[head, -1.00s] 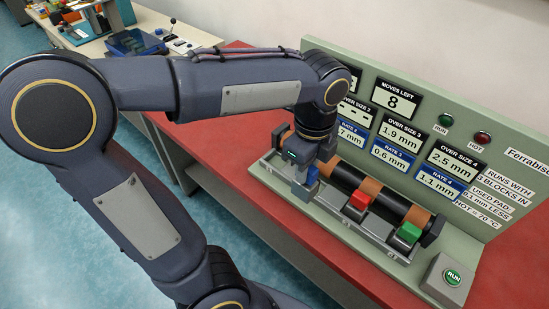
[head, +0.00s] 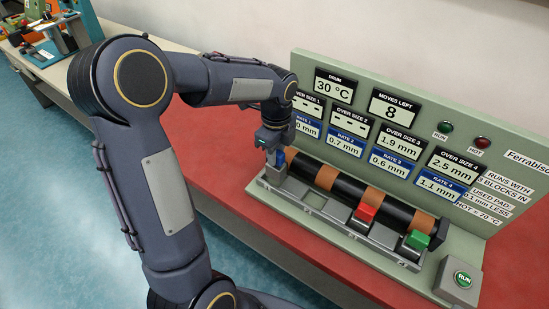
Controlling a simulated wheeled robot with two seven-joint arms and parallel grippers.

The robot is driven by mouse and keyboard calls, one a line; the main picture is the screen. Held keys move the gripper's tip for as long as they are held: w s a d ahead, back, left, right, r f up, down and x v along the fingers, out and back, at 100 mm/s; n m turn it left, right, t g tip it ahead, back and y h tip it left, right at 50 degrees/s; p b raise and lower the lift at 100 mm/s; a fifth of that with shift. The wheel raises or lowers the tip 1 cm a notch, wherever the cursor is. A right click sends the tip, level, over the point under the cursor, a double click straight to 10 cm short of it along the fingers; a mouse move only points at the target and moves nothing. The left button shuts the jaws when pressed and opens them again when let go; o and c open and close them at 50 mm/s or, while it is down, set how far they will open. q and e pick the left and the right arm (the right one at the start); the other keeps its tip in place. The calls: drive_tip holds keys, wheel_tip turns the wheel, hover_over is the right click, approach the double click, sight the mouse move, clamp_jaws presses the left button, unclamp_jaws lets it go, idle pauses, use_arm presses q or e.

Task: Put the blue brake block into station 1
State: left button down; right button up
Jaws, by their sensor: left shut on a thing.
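My left gripper (head: 275,146) is shut on the blue brake block (head: 280,158). The block is partly hidden by the fingers. It is at the left end of the grey station tray (head: 330,226), over or in station 1, the leftmost place beside the dark drum with orange bands (head: 345,186). I cannot tell whether the block touches the tray floor. Station 2 (head: 314,199), to its right, is empty. My right gripper is not in view.
A red block (head: 364,214) sits in station 3 and a green block (head: 416,240) in station 4. Behind stands a green panel (head: 490,150) with displays reading 30 °C and 8 moves left. A RUN button box (head: 458,280) stands at the right.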

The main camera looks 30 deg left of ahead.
use_arm(q)
drive_tip(key=shift+w+a+f, duration=0.35)
drive_tip(key=shift+f, duration=0.2)
drive_tip(key=shift+w+a+f, duration=0.1)
drive_tip(key=shift+w+f, duration=0.05)
drive_tip(key=shift+f, duration=0.8)
drive_tip(key=shift+w+a+f, duration=0.1)
drive_tip(key=shift+f, duration=0.8)
drive_tip(key=shift+f, duration=0.2)
drive_tip(key=c, duration=1.2)
unclamp_jaws()
drive_tip(key=shift+r, duration=0.1)
